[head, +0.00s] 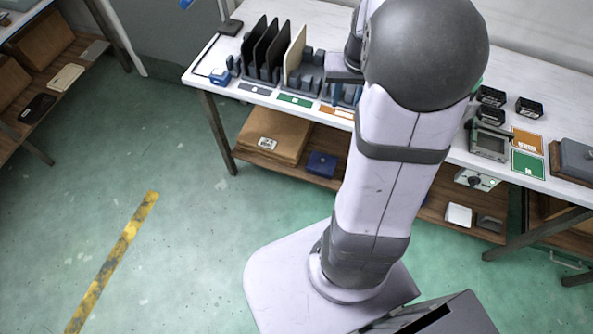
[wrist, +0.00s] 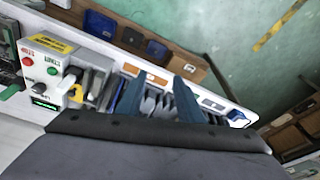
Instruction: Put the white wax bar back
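I cannot pick out the white wax bar with certainty. A pale cream panel (head: 295,52) stands upright in a dark slotted rack (head: 311,76) on the white table, right of several black panels (head: 262,50). A small white block (head: 458,214) lies on the lower shelf at the right. In the wrist view my gripper (wrist: 158,98) has its two blue-grey fingers apart, above the slotted rack area, with nothing visibly held between them. In the head view my arm hides most of the gripper and the middle of the table.
Grey, green and orange label cards (head: 294,100) line the table's front edge. A control box (wrist: 42,68) with red and green buttons stands at the left of the wrist view. Small black blocks (head: 529,107) and a grey device (head: 489,141) sit at the table's right.

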